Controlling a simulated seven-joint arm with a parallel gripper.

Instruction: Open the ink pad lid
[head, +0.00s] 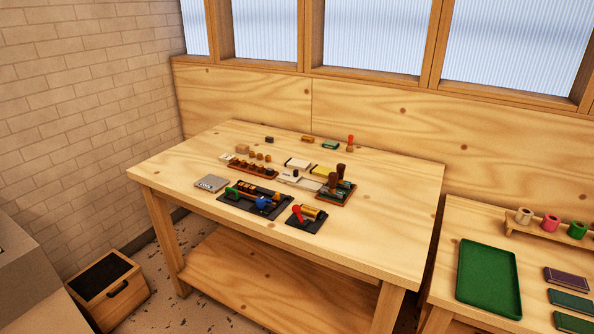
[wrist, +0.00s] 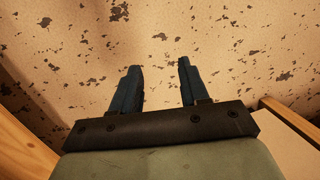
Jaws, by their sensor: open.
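A flat grey, tin-like case (head: 211,184) lies shut near the front left of the wooden table (head: 375,254) in the head view. It may be the ink pad, but it is too small to be sure. A white block (head: 298,163) and a yellow block (head: 323,171) lie farther back, and a small teal box (head: 330,146) lies near the back edge. My gripper (wrist: 158,68) shows only in the wrist view. Its two dark fingers are apart with nothing between them, above the speckled floor. It is away from the tabletop things.
A dark tray (head: 236,205) with coloured pieces, a smaller black tray (head: 294,222) with a red-handled tool and a rack of brown stamps (head: 238,166) crowd the table's middle. Its right side and front are clear. A green tray (head: 489,278) lies on the right-hand table.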

